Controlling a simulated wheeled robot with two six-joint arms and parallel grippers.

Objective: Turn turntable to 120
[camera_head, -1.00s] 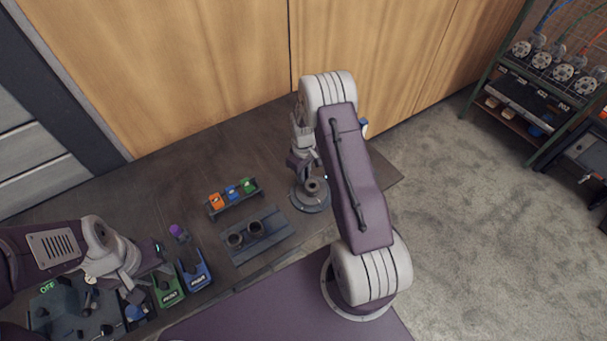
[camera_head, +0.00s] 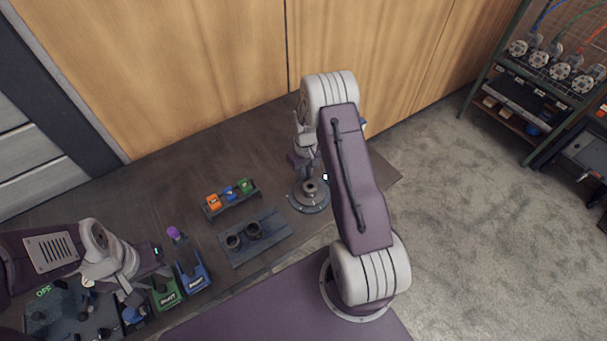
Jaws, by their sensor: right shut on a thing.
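The turntable (camera_head: 313,208) is a round grey disc with a raised, hollow centre, standing near the right end of the dark table. My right gripper (camera_head: 306,172) points down at the far side of its raised centre and is shut. Its fingertips are small and partly covered by my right arm, so the exact hold on the turntable is hard to see. No angle marks can be read on the disc. My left gripper (camera_head: 133,296) hangs at the lower left near the green and blue bins; its fingers are too unclear to judge.
A rack with orange, blue and green blocks (camera_head: 230,196) and a grey holder (camera_head: 272,235) with two dark rings stand left of the turntable. A green bin (camera_head: 167,294), a blue bin (camera_head: 194,278), a purple-topped item (camera_head: 173,233) and an OFF panel (camera_head: 55,312) are lower left.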

